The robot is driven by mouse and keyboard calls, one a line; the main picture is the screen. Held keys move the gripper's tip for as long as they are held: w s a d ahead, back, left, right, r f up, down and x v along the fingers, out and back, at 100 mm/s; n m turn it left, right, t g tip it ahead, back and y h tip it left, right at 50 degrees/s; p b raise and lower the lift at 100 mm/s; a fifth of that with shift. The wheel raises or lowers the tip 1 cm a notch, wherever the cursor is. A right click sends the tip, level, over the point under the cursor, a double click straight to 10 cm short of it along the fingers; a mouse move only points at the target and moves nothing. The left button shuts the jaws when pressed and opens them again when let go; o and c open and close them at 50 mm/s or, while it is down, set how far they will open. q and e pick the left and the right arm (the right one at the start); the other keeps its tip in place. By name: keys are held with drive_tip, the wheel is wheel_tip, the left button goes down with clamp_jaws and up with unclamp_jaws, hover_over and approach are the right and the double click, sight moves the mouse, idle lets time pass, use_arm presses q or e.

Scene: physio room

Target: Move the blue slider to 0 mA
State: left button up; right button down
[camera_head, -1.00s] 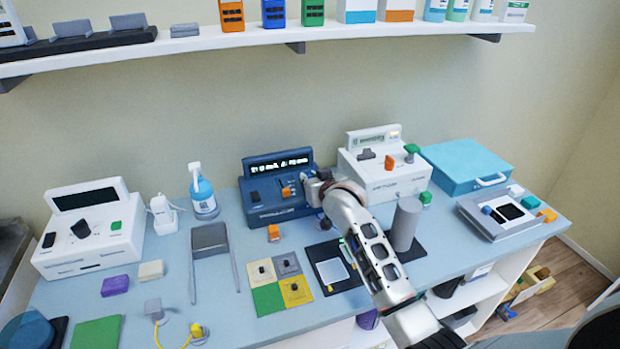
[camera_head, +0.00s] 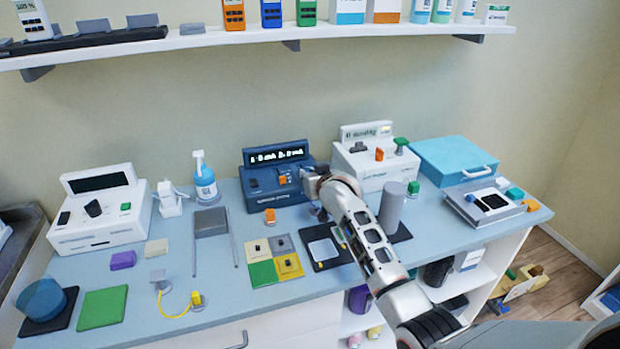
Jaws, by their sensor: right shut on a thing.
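The navy blue unit (camera_head: 262,187) with a lit display stands at the back middle of the bench. An orange knob (camera_head: 283,179) shows on its face. My right gripper (camera_head: 311,181) is at the right end of this unit, to the right of the orange knob. It is shut on a small part there, seemingly the blue slider, which the gripper and arm hide. The display digits are too blurred to read, so I cannot tell the mA value. My left gripper is out of view.
A white unit (camera_head: 372,176) with orange and green knobs stands close to the right of my gripper. A grey cylinder (camera_head: 391,206) stands beside my forearm. A shelf (camera_head: 240,37) runs above. Bench space in front of the navy unit holds a small orange block (camera_head: 269,216).

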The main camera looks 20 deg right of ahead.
drive_tip(key=shift+s+f, duration=0.15)
drive_tip(key=shift+f, duration=0.15)
drive_tip(key=c, duration=2.1)
unclamp_jaws()
drive_tip(key=shift+o, duration=0.6)
drive_tip(key=shift+s+r, duration=0.15)
drive_tip(key=shift+r, duration=0.1)
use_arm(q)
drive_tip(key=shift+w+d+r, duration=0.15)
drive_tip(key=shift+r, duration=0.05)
use_arm(e)
drive_tip(key=v, duration=1.2)
